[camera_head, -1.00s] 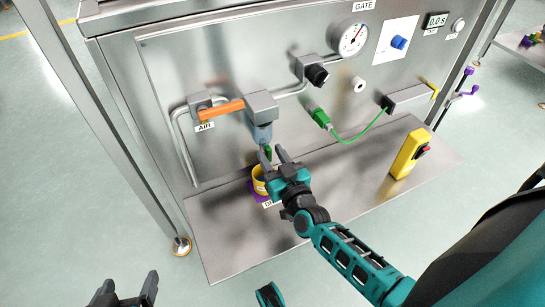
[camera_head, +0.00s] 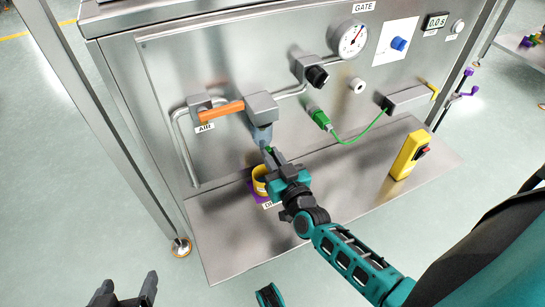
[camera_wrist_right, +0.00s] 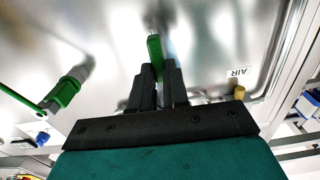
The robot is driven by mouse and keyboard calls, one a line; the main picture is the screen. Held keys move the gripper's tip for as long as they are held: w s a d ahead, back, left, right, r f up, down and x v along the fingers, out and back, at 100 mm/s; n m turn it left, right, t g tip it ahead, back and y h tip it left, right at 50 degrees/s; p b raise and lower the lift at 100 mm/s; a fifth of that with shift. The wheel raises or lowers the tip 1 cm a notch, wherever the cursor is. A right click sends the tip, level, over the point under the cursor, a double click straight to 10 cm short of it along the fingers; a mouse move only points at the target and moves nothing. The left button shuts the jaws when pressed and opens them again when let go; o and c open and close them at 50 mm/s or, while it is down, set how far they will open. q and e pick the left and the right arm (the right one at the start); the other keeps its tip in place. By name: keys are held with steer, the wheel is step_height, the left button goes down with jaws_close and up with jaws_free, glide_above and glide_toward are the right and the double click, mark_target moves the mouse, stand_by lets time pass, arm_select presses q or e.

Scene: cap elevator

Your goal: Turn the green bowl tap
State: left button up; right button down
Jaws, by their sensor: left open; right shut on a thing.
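The green bowl tap (camera_head: 267,150) is a small green piece below the grey bowl (camera_head: 261,134) on the metal panel. It also shows in the right wrist view (camera_wrist_right: 155,48), upright between the fingers. My right gripper (camera_head: 272,157) is shut on it, and the fingers hide its lower part. My left gripper (camera_head: 125,290) is open and empty at the bottom left, over the floor, far from the panel.
A yellow cup (camera_head: 259,181) stands on a purple mat on the metal shelf (camera_head: 232,238), just below my right gripper. An orange lever (camera_head: 221,112) is left of the bowl. A green connector (camera_head: 320,118) with a cable and a yellow box (camera_head: 408,156) are to the right.

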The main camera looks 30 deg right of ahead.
arm_select(q)
steer(key=shift+d+f+b, duration=0.2)
steer(key=shift+f+b, duration=0.1)
steer(key=shift+b, duration=0.5)
arm_select(e)
steer(key=m, duration=0.5)
steer(key=f+m, duration=0.1)
steer(key=m, duration=0.5)
steer(key=d+m, duration=0.1)
steer(key=m, duration=0.5)
steer(key=shift+d+f, duration=0.1)
steer(key=shift+f, duration=0.1)
arm_select(q)
steer(key=shift+f, duration=0.1)
arm_select(e)
steer(key=shift+m, duration=0.3)
arm_select(q)
steer(key=shift+w, duration=0.1)
arm_select(e)
steer(key=c, duration=1.1)
jaws_free()
arm_select(q)
steer(key=shift+a+r+p, duration=0.4)
steer(key=shift+r+p, duration=0.1)
steer(key=shift+p, duration=0.6)
arm_select(e)
steer(key=s, duration=1.3)
steer(key=shift+a, duration=0.35)
